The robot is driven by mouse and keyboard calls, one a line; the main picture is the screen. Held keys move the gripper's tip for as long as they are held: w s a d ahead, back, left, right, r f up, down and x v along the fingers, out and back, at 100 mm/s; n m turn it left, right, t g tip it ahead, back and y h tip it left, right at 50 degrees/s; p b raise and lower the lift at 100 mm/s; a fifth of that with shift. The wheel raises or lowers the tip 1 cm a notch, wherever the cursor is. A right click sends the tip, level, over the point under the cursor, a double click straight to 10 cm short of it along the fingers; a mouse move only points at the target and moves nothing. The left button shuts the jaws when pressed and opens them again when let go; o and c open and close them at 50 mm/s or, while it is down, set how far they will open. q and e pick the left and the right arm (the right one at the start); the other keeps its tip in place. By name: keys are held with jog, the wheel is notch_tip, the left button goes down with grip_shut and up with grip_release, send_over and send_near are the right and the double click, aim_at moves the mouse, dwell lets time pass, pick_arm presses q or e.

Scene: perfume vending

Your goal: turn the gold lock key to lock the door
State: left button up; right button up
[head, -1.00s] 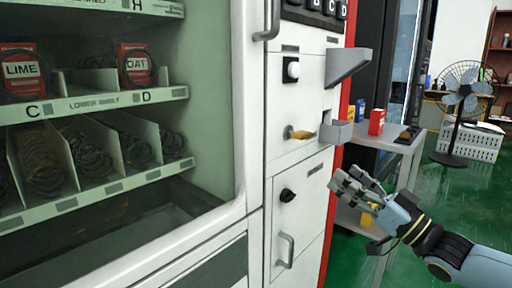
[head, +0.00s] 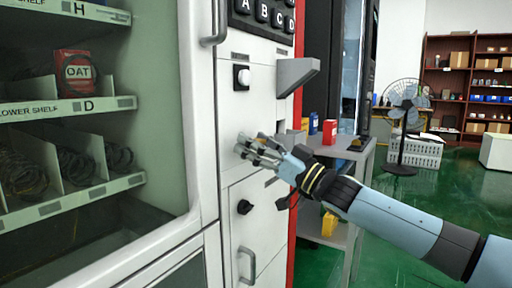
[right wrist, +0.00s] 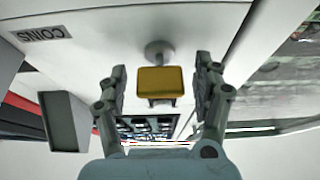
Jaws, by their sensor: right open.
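The gold lock key (right wrist: 160,82) shows in the right wrist view as a flat gold head on a round silver stem set in the white machine panel. My right gripper (right wrist: 161,66) is open, with one finger on each side of the key head and a visible gap on both sides. In the head view my right gripper (head: 252,152) is in front of the white panel and mostly hides the key. The glass door (head: 150,130) of the vending machine is at the left, and it looks closed. My left gripper is not in view.
A black knob (head: 244,207) and a door handle (head: 247,264) are below my right gripper. A grey hopper (head: 297,75) juts out above it. A small grey table (head: 350,150) with boxes stands beside the machine. A fan (head: 402,120) stands farther back.

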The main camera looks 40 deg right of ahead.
jog(key=c, duration=1.2)
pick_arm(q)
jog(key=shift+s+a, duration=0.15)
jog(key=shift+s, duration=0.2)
